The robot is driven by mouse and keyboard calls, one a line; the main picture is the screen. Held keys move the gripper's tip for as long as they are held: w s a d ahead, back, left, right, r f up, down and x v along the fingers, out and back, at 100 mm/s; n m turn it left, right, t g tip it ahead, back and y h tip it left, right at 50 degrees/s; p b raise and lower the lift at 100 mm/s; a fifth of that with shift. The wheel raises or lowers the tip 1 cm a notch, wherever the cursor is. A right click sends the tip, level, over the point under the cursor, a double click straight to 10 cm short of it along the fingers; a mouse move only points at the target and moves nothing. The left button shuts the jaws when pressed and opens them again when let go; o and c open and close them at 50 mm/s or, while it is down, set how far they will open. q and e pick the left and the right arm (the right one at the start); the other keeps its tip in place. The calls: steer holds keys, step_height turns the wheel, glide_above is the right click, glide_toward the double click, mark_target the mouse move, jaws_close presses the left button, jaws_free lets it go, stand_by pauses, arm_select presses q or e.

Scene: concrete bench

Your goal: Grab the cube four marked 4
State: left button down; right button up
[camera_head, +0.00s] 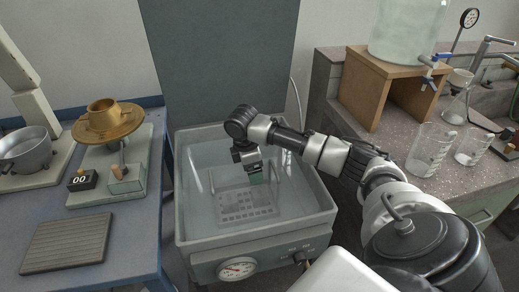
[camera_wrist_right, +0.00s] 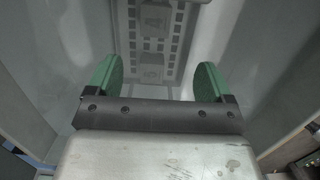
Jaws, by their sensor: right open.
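My right gripper (camera_head: 256,178) reaches down into a water-bath-like basin (camera_head: 200,227), above its floor. In the right wrist view, its two green fingers (camera_wrist_right: 153,82) are spread apart with nothing between them. Beyond the fingers lies a perforated grey plate (camera_wrist_right: 147,46). Two grey block-like shapes, a far one (camera_wrist_right: 155,15) and a near one (camera_wrist_right: 152,73), show on the plate. I cannot read any 4 on them, and cannot tell whether either is the cube. My left gripper is not in view.
The basin's walls surround the gripper, and a round gauge (camera_head: 237,269) is on its front. Glass beakers (camera_head: 430,150) stand on the right bench.

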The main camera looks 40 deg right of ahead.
steer(key=f, duration=0.1)
glide_above(260, 192)
steer(key=a, duration=0.2)
step_height(260, 192, down, 4)
steer(key=shift+d+f+b, duration=0.1)
steer(key=shift+f+b, duration=0.15)
steer(key=shift+b, duration=0.15)
steer(key=f, duration=0.2)
steer(key=d+f+b, duration=0.1)
steer(key=f, duration=0.1)
steer(key=shift+w+d+f, duration=0.15)
steer(key=shift+f, duration=0.2)
steer(key=shift+d+f, duration=0.1)
steer(key=shift+f, duration=0.35)
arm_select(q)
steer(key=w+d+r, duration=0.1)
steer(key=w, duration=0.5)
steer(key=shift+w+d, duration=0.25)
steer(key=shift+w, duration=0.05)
arm_select(e)
steer(key=c, duration=1.2)
steer(key=shift+o, duration=0.2)
steer(key=shift+r, duration=0.1)
